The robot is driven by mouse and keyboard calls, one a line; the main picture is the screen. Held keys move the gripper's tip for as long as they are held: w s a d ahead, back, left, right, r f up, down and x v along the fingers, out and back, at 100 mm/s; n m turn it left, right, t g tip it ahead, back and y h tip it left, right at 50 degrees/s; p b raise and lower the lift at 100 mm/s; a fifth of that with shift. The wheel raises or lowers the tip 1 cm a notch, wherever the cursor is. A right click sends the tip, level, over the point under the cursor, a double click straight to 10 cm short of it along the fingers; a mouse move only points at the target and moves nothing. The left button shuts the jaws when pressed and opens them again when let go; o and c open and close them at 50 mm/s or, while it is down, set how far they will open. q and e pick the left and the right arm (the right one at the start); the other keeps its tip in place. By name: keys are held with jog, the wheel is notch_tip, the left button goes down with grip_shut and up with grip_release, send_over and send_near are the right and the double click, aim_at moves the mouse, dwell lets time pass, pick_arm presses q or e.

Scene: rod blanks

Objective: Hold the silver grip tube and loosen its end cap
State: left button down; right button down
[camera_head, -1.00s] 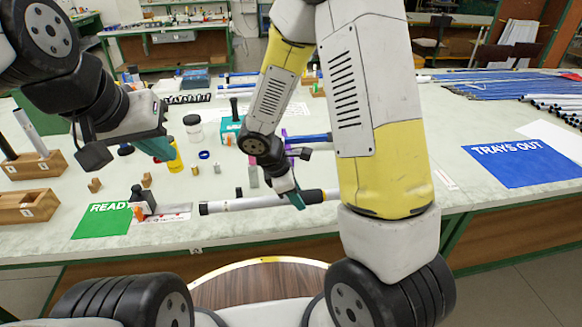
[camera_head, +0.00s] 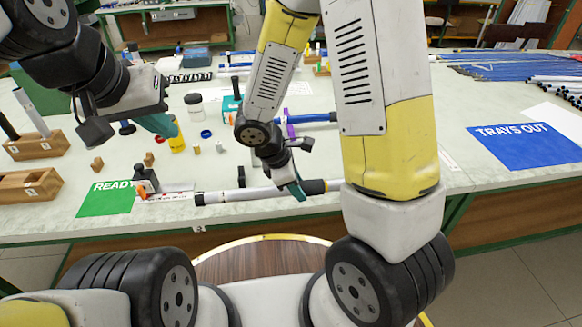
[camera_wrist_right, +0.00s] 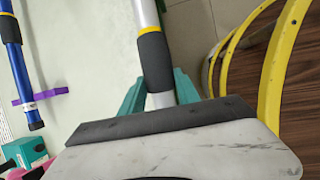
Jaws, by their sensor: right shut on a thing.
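The silver grip tube (camera_head: 245,194) lies nearly level across the middle of the head view, near the table's front edge. It has a black end cap (camera_head: 199,199) at its left end and a black grip sleeve (camera_head: 315,187) towards the right. My right gripper (camera_head: 298,191) is shut on the tube just left of that sleeve. In the right wrist view the teal fingers (camera_wrist_right: 158,92) stand on both sides of the tube, by the sleeve (camera_wrist_right: 154,60). My left gripper (camera_head: 166,126) is above the table, up and left of the end cap, apart from the tube; its finger gap is hidden.
A green READY mat (camera_head: 107,198) and a small black fixture (camera_head: 146,179) are left of the cap. Wooden blocks (camera_head: 35,146) stand at far left. A yellow bottle (camera_head: 177,143) is near my left gripper. A blue TRAYS OUT mat (camera_head: 525,146) lies right.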

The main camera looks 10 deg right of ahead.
jog(key=shift+w+d+f, duration=0.45)
jog(key=shift+w+d, duration=0.15)
jog(key=shift+w, duration=1.8)
jog(key=shift+w+d+f, duration=0.5)
jog(key=shift+w+d, duration=0.05)
jog(key=shift+w, duration=1.85)
jog(key=shift+w+d+f, duration=0.45)
jog(key=shift+w+d, duration=0.15)
jog(key=shift+w, duration=1.8)
jog(key=shift+f, duration=0.95)
jog(key=shift+r, duration=0.2)
jog(key=shift+r, duration=0.35)
